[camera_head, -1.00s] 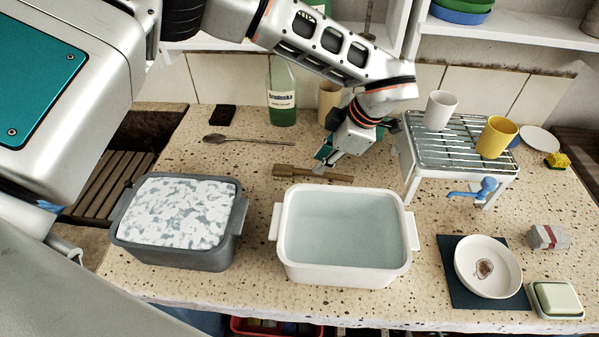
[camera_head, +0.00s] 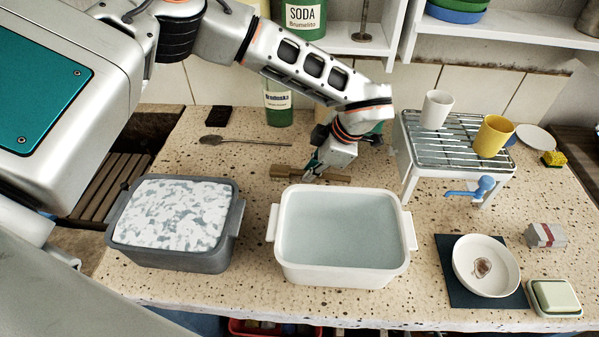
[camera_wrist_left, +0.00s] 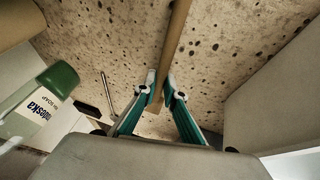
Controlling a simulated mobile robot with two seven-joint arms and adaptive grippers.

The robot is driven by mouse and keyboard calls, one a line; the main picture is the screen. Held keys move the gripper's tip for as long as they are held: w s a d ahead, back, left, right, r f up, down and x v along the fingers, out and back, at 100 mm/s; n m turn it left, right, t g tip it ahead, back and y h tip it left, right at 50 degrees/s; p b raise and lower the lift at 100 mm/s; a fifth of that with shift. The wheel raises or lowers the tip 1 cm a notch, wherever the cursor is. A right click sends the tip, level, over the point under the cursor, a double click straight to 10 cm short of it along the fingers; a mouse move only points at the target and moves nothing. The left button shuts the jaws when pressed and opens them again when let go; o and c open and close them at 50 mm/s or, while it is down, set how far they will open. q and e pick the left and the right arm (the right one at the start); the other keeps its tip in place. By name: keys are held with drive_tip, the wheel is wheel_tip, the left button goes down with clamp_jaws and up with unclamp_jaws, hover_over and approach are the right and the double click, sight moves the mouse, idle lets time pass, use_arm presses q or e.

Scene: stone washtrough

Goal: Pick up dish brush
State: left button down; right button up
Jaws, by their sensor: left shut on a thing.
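The wooden dish brush (camera_head: 285,171) lies on the speckled stone counter behind the white basin. My left gripper (camera_head: 312,174) reaches down to it from behind, at about the middle of its length. In the left wrist view my left gripper (camera_wrist_left: 161,86) is shut on the brown handle of the dish brush (camera_wrist_left: 178,35), which passes between the two fingertips. The brush appears still at counter level; any gap under it cannot be made out. My right gripper is in neither view.
A white basin (camera_head: 280,275) of water stands just in front of the brush, with a grey foamy tub (camera_head: 170,260) to its left. A spoon (camera_head: 245,140) and green bottle (camera_head: 279,110) are behind. A dish rack (camera_head: 407,150) stands to the right.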

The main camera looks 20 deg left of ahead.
use_arm(q)
drive_tip(key=shift+r, duration=0.15)
drive_tip(key=shift+r, duration=0.65)
wheel_tip(320, 180, up, 18)
drive_tip(key=p, duration=0.1)
drive_tip(key=shift+r+p, duration=0.25)
drive_tip(key=shift+p, duration=0.1)
idle(0.7)
drive_tip(key=shift+s+f, duration=0.1)
